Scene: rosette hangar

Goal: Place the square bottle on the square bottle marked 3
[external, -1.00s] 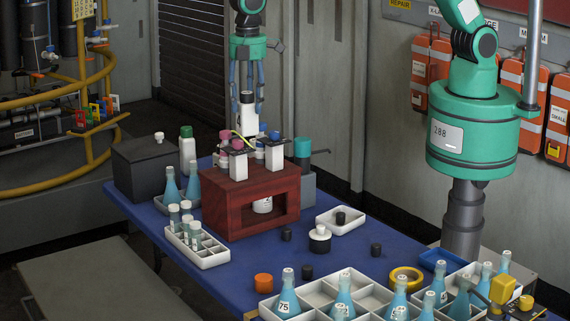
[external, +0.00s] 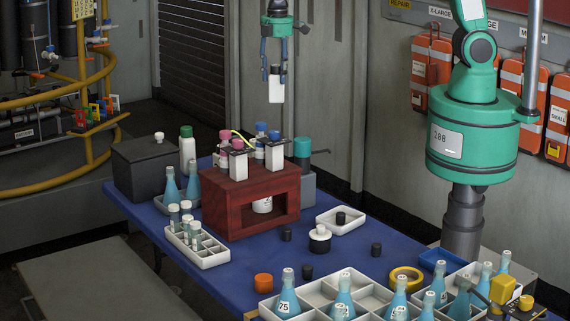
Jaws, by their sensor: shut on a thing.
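My gripper (external: 274,70) is shut on a white square bottle (external: 276,89) with a dark cap and holds it upright in the air. In the picture the bottle hangs above the red wooden stand (external: 226,211), clear of everything below. On the stand are a white square bottle with a pink cap (external: 238,164) at the front left and one with a blue cap (external: 274,155) to its right. Several more capped bottles stand behind these two, partly hidden. I cannot read a 3 on any of them.
A dark box (external: 142,170) and a green-capped white bottle (external: 187,152) stand left of the stand. A white rack of vials (external: 210,260) is in front of it. Blue flasks in a divided white tray (external: 372,303) fill the front right. The blue table (external: 250,262) has free room between.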

